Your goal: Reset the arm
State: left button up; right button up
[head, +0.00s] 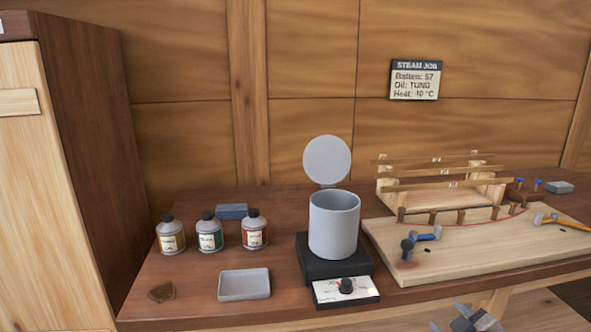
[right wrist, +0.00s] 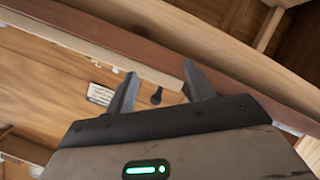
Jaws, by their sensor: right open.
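My right gripper (head: 450,318) shows at the bottom edge of the head view, below the front edge of the bench and to the right of the hot plate. In the right wrist view its two dark fingers (right wrist: 162,85) stand apart with nothing held between them. Most of the right arm is outside the head view. My left gripper is in neither view.
The wooden bench (head: 190,290) holds a grey pot (head: 333,225) with its round lid raised, on a black hot plate (head: 315,262). Several bottles and a shallow tray (head: 244,285) stand left. A pegged board (head: 470,262) with clamps and a batten rack (head: 440,186) lies right.

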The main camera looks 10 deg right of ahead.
jog(key=s+a+f+m+g+y, duration=0.1)
jog(key=s+a+f, duration=0.4)
jog(key=s+a, duration=0.5)
jog(key=s+a+f+m+g+y, duration=0.2)
jog(key=s+a+f, duration=0.3)
jog(key=s+a, duration=0.6)
jog(key=a+y, duration=0.1)
jog(key=a, duration=0.3)
jog(key=shift+f+y, duration=0.25)
jog(key=shift+y, duration=0.05)
